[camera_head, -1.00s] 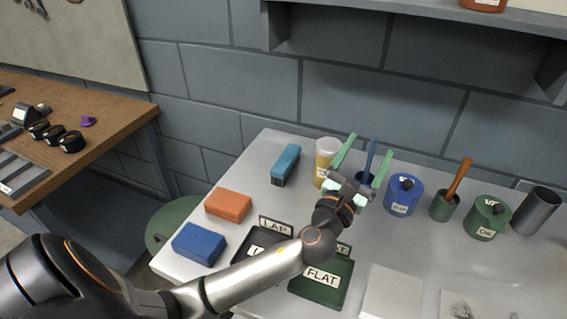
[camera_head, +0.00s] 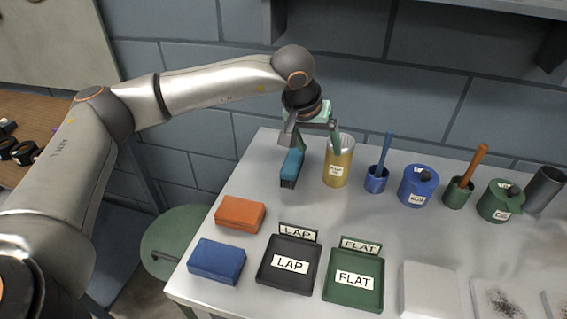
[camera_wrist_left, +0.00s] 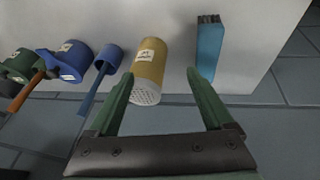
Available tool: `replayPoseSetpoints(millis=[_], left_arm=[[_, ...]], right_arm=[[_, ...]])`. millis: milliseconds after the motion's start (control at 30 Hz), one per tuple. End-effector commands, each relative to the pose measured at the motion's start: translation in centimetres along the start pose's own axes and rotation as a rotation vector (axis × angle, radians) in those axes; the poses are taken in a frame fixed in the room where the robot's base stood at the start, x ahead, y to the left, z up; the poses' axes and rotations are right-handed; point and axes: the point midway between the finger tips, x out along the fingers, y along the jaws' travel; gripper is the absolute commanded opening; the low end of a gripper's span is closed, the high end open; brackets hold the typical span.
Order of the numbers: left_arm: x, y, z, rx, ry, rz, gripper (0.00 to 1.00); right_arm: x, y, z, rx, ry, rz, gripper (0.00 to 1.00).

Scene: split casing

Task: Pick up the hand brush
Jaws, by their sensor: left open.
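The hand brush is a teal block with dark bristles (camera_head: 291,168) lying near the back left of the grey table. In the left wrist view the brush (camera_wrist_left: 209,50) is at the upper right, just beyond the right finger's tip. My left gripper (camera_head: 317,142) is open and empty, pointing down over the table's back edge. One finger overlaps the brush's far end in the head view; I cannot tell whether they touch. In the wrist view the gap between the fingers (camera_wrist_left: 160,77) faces a yellow shaker can rather than the brush. My right gripper is not in view.
The yellow shaker can (camera_head: 338,168) stands close right of the brush. A blue cup with a brush (camera_head: 376,182) and a blue pot (camera_head: 416,188) follow. Orange (camera_head: 240,213) and blue (camera_head: 216,260) blocks and LAP (camera_head: 288,282) and FLAT (camera_head: 352,296) trays lie in front.

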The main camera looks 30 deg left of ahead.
Motion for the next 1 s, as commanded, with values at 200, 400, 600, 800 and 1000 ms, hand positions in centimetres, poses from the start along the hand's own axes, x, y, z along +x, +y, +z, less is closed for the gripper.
replayPoseSetpoints(millis=[200,400,600,800,1000], left_arm=[[-2.0,-5.3,-1.7,-0.020,0.024,-0.189,0.85],[1.0,-6.1,-1.7,-0.020,0.020,-0.198,0.85],[4.1,-6.6,-1.7,-0.021,0.021,-0.194,0.85],[5.5,-6.9,-1.8,-0.020,0.022,-0.193,0.85],[8.4,-7.7,-1.6,-0.019,0.020,-0.193,0.85]], right_arm=[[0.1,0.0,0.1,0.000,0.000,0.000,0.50],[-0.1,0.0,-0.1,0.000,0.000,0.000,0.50],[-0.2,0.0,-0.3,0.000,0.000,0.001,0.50],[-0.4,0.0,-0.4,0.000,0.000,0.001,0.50],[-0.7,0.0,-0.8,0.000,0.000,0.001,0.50]])
